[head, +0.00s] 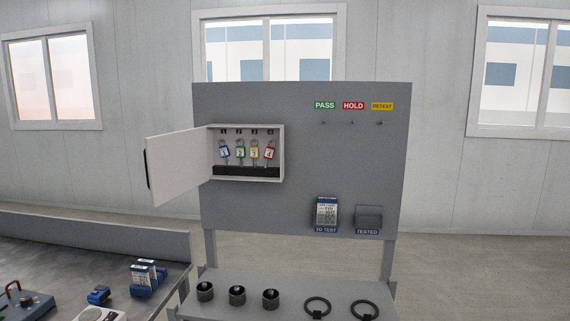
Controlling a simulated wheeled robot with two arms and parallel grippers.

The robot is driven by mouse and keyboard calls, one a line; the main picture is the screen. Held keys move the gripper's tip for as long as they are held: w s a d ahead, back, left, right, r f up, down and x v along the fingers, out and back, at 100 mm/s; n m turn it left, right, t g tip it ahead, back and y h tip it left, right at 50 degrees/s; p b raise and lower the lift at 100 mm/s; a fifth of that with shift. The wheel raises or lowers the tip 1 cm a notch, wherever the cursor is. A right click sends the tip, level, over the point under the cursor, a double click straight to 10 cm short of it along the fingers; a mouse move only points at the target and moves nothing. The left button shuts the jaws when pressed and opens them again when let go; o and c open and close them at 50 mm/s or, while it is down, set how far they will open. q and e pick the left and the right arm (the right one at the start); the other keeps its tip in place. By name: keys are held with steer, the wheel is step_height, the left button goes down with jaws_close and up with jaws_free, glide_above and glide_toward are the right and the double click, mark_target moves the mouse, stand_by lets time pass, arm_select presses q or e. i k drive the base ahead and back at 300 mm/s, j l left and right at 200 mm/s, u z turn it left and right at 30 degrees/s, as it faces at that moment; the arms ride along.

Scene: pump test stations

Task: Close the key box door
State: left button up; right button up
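The key box (279,180) is a white, open-fronted box fixed to the left part of a grey upright panel. Its white door (178,165) is hinged on the box's left side and stands wide open, swung out to the left. A dark handle strip (147,169) shows at the door's free edge. Inside the box several keys with coloured tags, such as the blue tag (225,152) and the red tag (269,153), hang from numbered hooks. Neither of my grippers is in view.
The grey panel (330,160) carries PASS, HOLD and RETEST labels over hooks, a TO TEST holder (326,214) and a TESTED holder (368,219). A shelf below (240,280) holds dark cups and rings. A workbench (60,255) with devices stands at the left.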

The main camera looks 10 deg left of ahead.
mark_target(176, 163)
steer(key=j+z, duration=0.2)
steer(key=j, duration=0.3)
steer(key=j+z, duration=0.25)
steer(key=j, duration=0.25)
steer(key=k+j+z, duration=0.2)
steer(key=j, duration=0.3)
steer(key=k+j+z, duration=0.2)
steer(key=j, duration=0.25)
steer(key=k+j, duration=0.1)
steer(key=j, duration=0.35)
steer(key=k+j, duration=0.1)
steer(key=j, duration=0.3)
steer(key=k+j, duration=0.1)
steer(key=j, duration=0.35)
steer(key=k+j, duration=0.1)
steer(key=j, duration=0.3)
steer(key=k+j, duration=0.1)
steer(key=j, duration=0.35)
steer(key=k+j, duration=0.1)
steer(key=j, duration=0.3)
steer(key=i+j+z, duration=0.2)
steer(key=j, duration=0.15)
